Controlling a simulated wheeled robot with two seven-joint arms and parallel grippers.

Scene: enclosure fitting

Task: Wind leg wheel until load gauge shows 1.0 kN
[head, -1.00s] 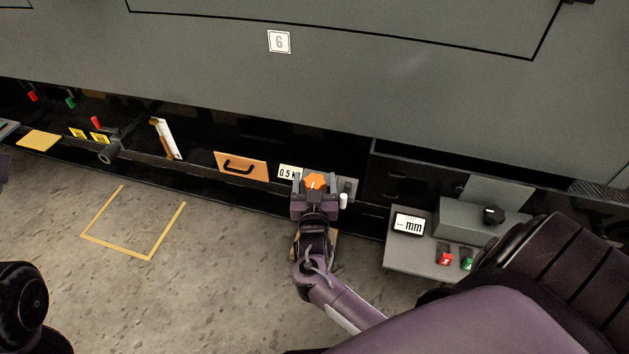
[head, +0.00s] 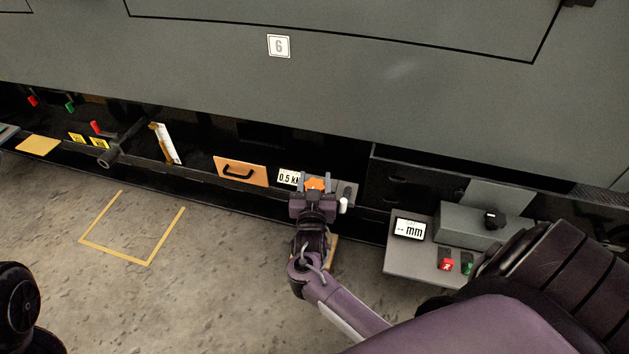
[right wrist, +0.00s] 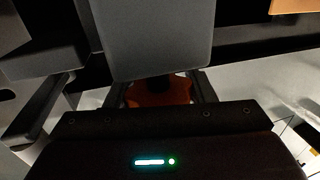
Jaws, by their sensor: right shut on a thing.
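The orange leg wheel (head: 316,184) sits low under the grey enclosure in the head view. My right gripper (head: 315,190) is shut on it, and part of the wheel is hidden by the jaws. In the right wrist view the wheel (right wrist: 158,92) shows between the two fingers, below a grey block. The load gauge (head: 288,177) is just left of the gripper and reads 0.5 k, with its right end hidden by the gripper. My left gripper is not in view; only a dark arm part shows at the lower left.
An orange panel with a black handle (head: 241,171) is left of the gauge. A grey shelf (head: 410,262) at right bears an mm display (head: 409,229), red (head: 445,265) and green buttons and a box with a black knob (head: 494,218). The floor at left is clear around a yellow outline.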

